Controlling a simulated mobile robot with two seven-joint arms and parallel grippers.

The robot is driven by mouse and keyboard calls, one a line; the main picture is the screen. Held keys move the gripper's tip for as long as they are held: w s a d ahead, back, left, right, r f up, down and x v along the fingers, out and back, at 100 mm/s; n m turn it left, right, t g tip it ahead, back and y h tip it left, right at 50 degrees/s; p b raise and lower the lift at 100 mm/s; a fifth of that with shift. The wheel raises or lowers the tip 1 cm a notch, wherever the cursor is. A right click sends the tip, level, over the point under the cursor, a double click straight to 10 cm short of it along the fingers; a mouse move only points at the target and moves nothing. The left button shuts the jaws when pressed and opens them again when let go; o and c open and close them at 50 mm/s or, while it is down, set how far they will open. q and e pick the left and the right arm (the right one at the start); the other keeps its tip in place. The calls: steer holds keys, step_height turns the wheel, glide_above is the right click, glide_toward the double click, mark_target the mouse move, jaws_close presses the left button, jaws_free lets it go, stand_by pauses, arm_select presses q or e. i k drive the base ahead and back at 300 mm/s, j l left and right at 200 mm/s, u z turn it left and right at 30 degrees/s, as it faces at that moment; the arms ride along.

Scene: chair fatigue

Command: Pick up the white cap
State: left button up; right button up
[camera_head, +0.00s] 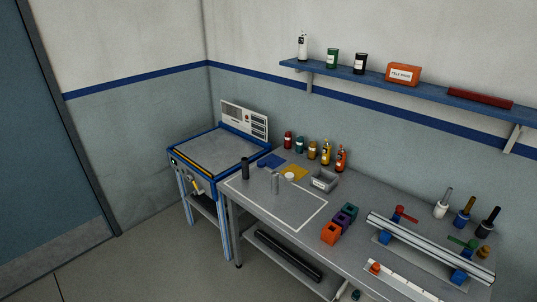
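A small round white cap (290,177) lies on the grey workbench (262,203), near its back left part. It is beside a yellow mat (295,171) and just behind and right of an upright grey cylinder (275,183). It is too small to make out any detail. Neither of my grippers shows in the head view.
A dark cylinder (245,168) stands left of the cap. Several bottles (312,149) line the back, with a grey bin (324,180) to the right. Coloured blocks (331,232) and a metal rail (420,245) occupy the right side. The outlined front area is mostly clear.

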mark_target(289, 176)
steer(key=i+j+z, duration=0.3)
steer(key=i, duration=0.9)
steer(key=i+j+z, duration=0.35)
steer(key=i+j, duration=0.45)
steer(key=i, duration=0.3)
steer(key=i+j+z, duration=0.3)
steer(key=i+j, duration=0.65)
steer(key=i, duration=0.1)
